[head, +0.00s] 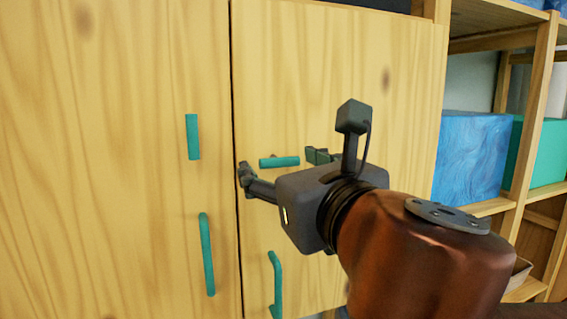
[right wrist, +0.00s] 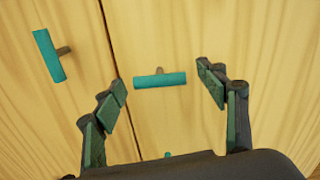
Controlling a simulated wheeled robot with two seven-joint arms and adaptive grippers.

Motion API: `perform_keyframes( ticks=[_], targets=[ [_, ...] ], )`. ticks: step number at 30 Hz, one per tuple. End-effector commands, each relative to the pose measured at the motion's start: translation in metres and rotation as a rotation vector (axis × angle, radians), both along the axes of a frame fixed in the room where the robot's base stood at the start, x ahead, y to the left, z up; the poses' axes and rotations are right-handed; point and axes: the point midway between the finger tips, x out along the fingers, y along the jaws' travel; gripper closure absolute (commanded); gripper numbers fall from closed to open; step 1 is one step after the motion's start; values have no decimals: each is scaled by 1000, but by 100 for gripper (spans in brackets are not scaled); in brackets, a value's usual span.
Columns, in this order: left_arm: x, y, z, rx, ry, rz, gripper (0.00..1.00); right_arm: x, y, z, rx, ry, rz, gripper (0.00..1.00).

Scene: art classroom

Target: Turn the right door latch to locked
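The right door latch (head: 279,162) is a teal bar on the right wooden door (head: 310,60). It lies about horizontal in the head view. In the right wrist view the latch (right wrist: 160,80) shows on a short peg between my two fingers. My right gripper (head: 282,170) is open, with one finger on each side of the latch; I see no clear contact. It also shows in the right wrist view (right wrist: 164,92). The left door latch (head: 193,137) is a teal bar standing vertical on the left door (head: 120,130). My left gripper is not in view.
Teal handles stand below the latches, one on the left door (head: 207,255) and one on the right door (head: 275,285). A wooden shelf (head: 530,120) to the right holds a blue box (head: 468,155) and a green box (head: 549,152). A narrow gap separates the doors.

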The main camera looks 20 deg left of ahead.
Motion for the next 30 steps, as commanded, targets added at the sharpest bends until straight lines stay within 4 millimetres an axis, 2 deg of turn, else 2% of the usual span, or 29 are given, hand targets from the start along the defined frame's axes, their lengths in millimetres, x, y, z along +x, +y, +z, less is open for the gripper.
perform_keyframes(
  ticks=[2,9,15,23,30],
  targets=[
    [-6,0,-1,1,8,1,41,0,0,0,0,0,0,41],
    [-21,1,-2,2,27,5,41,0,-1,0,0,0,-1,57],
    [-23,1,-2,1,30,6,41,0,-1,0,1,-1,-1,71],
    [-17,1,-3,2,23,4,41,-1,-1,0,23,14,0,71],
    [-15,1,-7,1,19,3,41,-1,0,0,123,81,1,71]
  ],
)
